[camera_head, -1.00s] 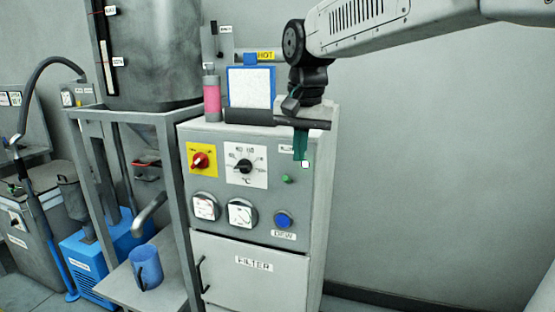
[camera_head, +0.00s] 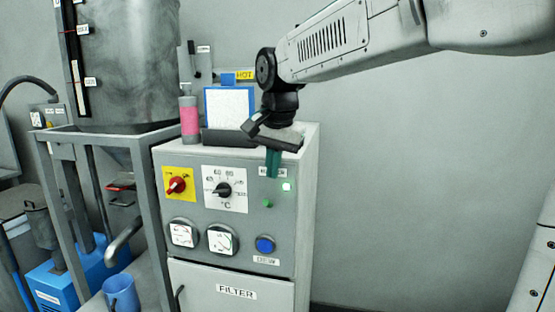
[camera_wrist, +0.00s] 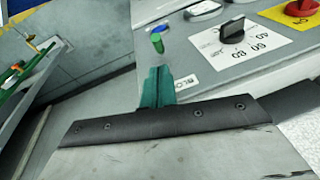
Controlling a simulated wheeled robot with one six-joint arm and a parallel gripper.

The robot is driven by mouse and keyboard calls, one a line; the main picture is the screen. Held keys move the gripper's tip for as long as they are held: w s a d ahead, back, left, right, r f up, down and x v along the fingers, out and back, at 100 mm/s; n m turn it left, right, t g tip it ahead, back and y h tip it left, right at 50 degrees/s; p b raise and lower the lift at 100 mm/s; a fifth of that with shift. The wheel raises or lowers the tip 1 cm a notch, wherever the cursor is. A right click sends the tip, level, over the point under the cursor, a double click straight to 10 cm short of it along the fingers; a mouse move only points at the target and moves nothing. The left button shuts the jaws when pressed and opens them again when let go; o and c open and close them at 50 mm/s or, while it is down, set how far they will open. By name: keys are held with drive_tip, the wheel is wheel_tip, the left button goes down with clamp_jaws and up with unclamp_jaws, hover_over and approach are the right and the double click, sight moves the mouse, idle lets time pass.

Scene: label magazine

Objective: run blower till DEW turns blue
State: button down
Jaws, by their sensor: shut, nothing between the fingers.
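The grey dryer cabinet (camera_head: 305,215) has a control panel on its front. The round DEW indicator (camera_head: 265,245) sits low on the right of the panel and looks blue; its label below is blurred. A small lamp (camera_head: 287,187) at the upper right glows green. A small green button (camera_head: 267,203) sits below it and shows in the wrist view (camera_wrist: 156,42). My gripper (camera_head: 272,174) has teal fingers, shut and empty, in front of the panel's upper right, partly covering a label. The fingers also show in the wrist view (camera_wrist: 158,70). I cannot tell whether they touch the panel.
A red knob (camera_head: 177,186) on a yellow plate and a black °C dial (camera_head: 223,190) are left of my gripper. Two gauges (camera_head: 183,234) sit below. A blue-framed board (camera_head: 230,106) and pink cylinder (camera_head: 189,118) stand on top. The right side is open.

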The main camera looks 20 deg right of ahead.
sight(271, 203)
drive_tip(key=x, duration=0.6)
drive_tip(key=shift+s+r, duration=0.1)
